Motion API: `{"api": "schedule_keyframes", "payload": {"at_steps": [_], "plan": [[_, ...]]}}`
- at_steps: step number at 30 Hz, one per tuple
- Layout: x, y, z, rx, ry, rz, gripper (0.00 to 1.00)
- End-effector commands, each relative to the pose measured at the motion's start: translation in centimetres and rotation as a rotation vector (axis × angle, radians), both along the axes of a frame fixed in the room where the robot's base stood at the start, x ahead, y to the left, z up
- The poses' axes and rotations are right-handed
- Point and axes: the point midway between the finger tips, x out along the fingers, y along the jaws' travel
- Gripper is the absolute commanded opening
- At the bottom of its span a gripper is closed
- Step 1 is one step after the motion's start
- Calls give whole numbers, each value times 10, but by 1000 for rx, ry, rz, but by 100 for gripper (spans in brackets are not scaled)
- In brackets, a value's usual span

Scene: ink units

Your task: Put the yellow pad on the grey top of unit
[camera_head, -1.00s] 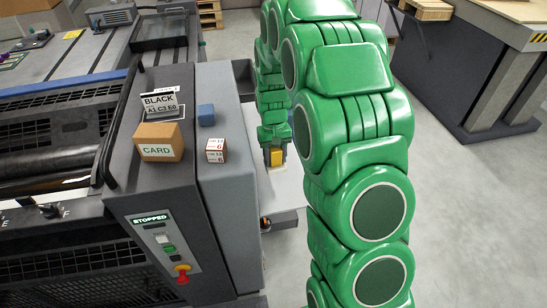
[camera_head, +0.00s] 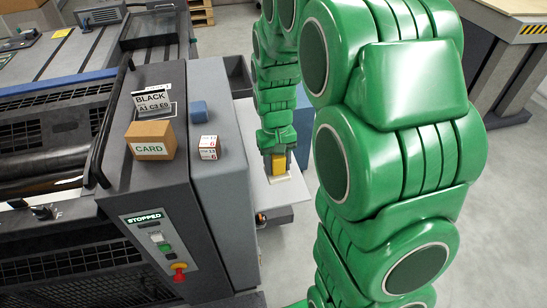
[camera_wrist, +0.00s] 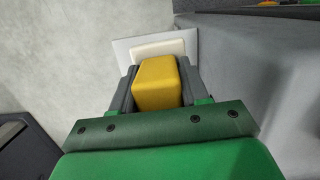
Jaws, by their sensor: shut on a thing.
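The yellow pad (camera_head: 278,165) is a block held between the jaws of my gripper (camera_head: 278,170), which points down at the right side of the unit. It also shows in the wrist view (camera_wrist: 157,82), with a dark finger on each side. A pale block (camera_wrist: 158,48) shows just beyond it on a white plate (camera_wrist: 125,45). The grey top (camera_head: 219,118) of the unit is a narrow strip left of my gripper. My gripper is apart from that top.
A brown CARD box (camera_head: 150,140) and a BLACK label sign (camera_head: 154,103) stand on the darker panel to the left. A STOPPED control panel with a red knob (camera_head: 178,267) faces forward. A bench (camera_head: 510,50) stands at far right. Open floor lies between.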

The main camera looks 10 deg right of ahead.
Motion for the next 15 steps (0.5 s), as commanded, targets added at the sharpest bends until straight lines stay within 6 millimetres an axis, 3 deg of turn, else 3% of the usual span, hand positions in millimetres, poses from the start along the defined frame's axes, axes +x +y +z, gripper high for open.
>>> {"api": "schedule_keyframes", "payload": {"at_steps": [8,11,15], "plan": [[-4,0,6,0,0,0,13],[-3,0,21,0,-2,0,13],[-3,0,61,0,-7,0,13]]}}
